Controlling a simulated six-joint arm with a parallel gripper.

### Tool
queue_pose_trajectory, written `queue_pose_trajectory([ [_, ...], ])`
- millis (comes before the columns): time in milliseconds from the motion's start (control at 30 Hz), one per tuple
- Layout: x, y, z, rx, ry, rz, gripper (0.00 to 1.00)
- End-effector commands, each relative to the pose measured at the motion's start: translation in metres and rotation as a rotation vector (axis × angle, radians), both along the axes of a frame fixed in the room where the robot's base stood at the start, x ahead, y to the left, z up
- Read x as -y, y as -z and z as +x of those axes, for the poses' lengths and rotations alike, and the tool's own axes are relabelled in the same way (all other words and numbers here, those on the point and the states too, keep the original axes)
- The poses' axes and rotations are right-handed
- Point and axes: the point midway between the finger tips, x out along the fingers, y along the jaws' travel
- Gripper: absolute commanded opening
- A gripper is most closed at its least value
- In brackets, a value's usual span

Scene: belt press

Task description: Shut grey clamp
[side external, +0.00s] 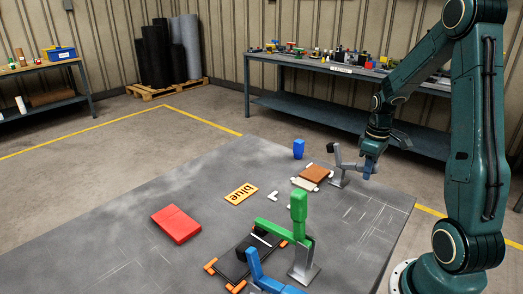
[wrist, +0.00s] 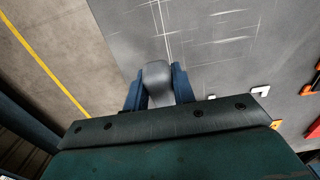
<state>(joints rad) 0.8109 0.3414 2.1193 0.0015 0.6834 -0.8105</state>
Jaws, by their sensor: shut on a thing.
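The grey clamp (side external: 338,164) stands on the grey table beside a brown block (side external: 316,173) with white parts under it. Its dark tip (side external: 333,148) points up and away from the block, and its grey lever reaches right toward my gripper. My gripper (side external: 369,170) is low at the clamp's right side. In the wrist view, my gripper's two blue fingers (wrist: 157,88) are shut on the rounded grey handle (wrist: 157,76) of the clamp. The lower part of the handle is hidden between the fingers.
A green clamp (side external: 298,208) and a blue clamp (side external: 262,274) stand nearer the camera by a black plate with orange ends. The table's right part is clear.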

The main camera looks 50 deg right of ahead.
Motion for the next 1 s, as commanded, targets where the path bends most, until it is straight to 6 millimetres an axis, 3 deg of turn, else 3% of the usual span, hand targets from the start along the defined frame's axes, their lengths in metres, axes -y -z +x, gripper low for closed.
queue_pose_trajectory([
  [1000, 0.0, -0.025, 0.019, 0.008, -0.003, -0.004, 0.12],
])
